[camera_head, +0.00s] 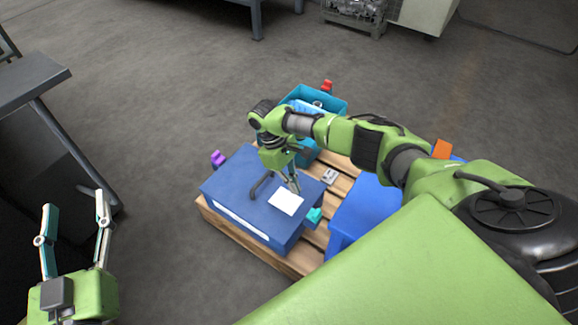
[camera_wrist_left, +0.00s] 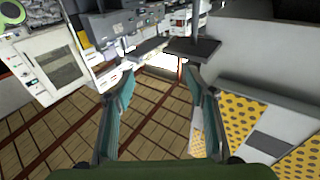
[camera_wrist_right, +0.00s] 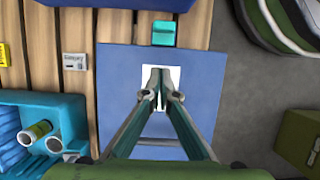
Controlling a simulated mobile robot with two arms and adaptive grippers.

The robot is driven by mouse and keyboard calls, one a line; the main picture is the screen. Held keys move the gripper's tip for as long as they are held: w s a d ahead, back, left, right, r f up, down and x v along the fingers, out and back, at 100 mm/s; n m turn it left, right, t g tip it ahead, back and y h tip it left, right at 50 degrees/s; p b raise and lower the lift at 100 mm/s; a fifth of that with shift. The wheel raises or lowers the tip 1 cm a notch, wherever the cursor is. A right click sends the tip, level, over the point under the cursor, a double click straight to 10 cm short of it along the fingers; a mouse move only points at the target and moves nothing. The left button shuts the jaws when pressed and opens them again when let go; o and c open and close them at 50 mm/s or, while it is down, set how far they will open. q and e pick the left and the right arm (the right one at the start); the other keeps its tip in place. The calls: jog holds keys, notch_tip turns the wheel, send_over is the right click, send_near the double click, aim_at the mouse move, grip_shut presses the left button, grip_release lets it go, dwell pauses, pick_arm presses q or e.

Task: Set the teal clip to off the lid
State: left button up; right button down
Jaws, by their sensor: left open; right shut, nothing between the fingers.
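The teal clip (camera_head: 314,215) sits at the right edge of the blue lidded box. It also shows at the lid's edge in the right wrist view (camera_wrist_right: 164,33). The blue lid (camera_head: 236,180) bears a white label (camera_head: 285,201) and a dark handle (camera_head: 262,186). My right gripper (camera_head: 296,190) is over the white label, a short way from the clip; its fingers are shut and empty, and the fingertips meet in the right wrist view (camera_wrist_right: 160,92). My left gripper (camera_head: 76,202) is open and empty, far left of the box.
The box stands on a wooden pallet (camera_head: 265,258). A purple clip (camera_head: 218,158) is at the box's left side. A teal bin (camera_wrist_right: 75,104) holding items, a grey card (camera_wrist_right: 74,66) and another blue box (camera_head: 362,205) are nearby. A dark table (camera_head: 32,78) stands left.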

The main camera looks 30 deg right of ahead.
pick_arm(q)
notch_tip(320, 180, down, 7)
jog(key=s+a+g+y+p, duration=0.1)
jog(key=g, duration=0.2)
jog(key=shift+g, duration=0.3)
pick_arm(e)
jog(key=shift+v, duration=2.25)
pick_arm(q)
jog(key=shift+a, duration=0.1)
